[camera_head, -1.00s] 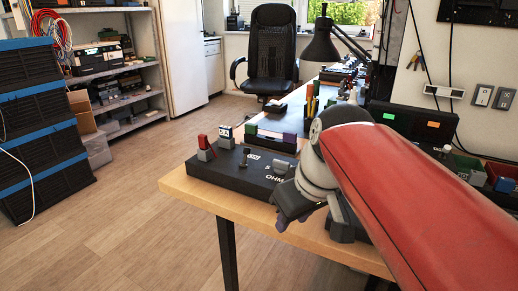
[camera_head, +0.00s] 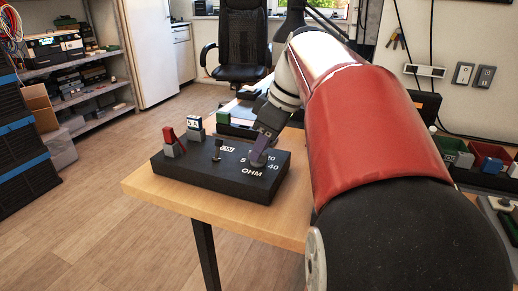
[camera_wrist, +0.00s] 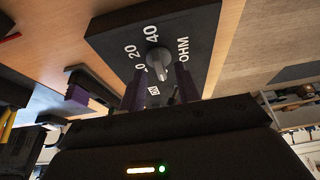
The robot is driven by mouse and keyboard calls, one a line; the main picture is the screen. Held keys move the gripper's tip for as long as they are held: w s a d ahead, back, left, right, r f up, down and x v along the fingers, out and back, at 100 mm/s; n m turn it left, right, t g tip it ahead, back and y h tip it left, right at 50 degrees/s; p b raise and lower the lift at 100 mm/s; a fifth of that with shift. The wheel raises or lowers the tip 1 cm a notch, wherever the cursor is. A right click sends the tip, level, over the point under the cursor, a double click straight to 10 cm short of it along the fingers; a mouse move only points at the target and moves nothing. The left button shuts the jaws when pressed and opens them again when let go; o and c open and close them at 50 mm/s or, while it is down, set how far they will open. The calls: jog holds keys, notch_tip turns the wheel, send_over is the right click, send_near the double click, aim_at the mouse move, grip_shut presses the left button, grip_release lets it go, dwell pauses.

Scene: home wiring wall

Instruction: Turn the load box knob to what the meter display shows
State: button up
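The load box is a black box (camera_head: 205,178) near the table's front left corner, marked OHM with 20 and 40 legible. Its grey knob (camera_wrist: 157,58) shows in the wrist view beside the numbers, with its bar pointing roughly towards my gripper. My gripper (camera_head: 260,152) is down at the knob in the head view. In the wrist view its two purple fingers (camera_wrist: 160,75) stand on either side of the knob, with a gap between them, so it looks open. I cannot make out a readable meter display in either view.
A red-topped block (camera_head: 169,137) and a block labelled 5 A (camera_head: 194,124) stand at the box's back left. A small dark post (camera_head: 217,150) rises from the box. A black chair (camera_head: 243,45) stands behind. Bins (camera_head: 490,155) sit at right.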

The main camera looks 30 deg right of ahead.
jog(key=shift+w+a+f, duration=0.1)
jog(key=shift+w+f, duration=0.05)
jog(key=shift+f, duration=0.35)
jog(key=shift+c, duration=0.3)
grip_shut()
